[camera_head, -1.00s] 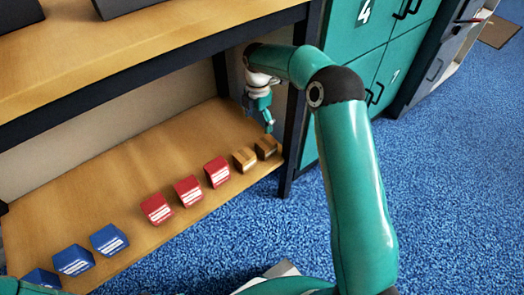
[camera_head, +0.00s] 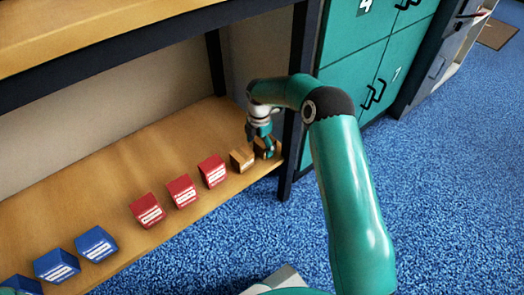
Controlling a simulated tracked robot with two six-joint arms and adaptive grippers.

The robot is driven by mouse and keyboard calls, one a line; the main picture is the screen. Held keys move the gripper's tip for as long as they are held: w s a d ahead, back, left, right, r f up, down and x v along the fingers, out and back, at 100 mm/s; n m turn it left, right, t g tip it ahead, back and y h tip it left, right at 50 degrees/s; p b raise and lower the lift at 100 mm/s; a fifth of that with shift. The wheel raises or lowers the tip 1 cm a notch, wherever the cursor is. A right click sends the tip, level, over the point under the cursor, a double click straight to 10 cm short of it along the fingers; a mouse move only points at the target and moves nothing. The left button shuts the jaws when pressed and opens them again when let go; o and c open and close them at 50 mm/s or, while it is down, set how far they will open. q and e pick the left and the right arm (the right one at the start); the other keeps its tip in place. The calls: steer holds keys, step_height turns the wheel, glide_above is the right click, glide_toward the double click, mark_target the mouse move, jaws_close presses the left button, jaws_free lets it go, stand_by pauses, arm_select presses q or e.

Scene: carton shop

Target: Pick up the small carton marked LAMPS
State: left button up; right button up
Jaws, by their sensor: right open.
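Several small cartons stand in a row on the lower wooden shelf (camera_head: 120,165). At the right end are two brown cartons, a left one (camera_head: 242,160) and a right one (camera_head: 274,151). Their print is too small to read, so I cannot tell which says LAMPS. My right gripper (camera_head: 263,151) is open, pointing down at the right brown carton and partly covering it. I cannot tell whether the fingers touch it. My left gripper is not in view.
Red cartons (camera_head: 182,191) and blue cartons (camera_head: 97,244) continue the row to the left. A dark shelf post (camera_head: 297,115) stands just right of my right gripper, and the upper shelf (camera_head: 100,35) hangs above. Teal lockers (camera_head: 350,62) stand at the right.

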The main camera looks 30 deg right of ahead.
step_height(320, 180, down, 3)
steer(key=shift+r, duration=0.2)
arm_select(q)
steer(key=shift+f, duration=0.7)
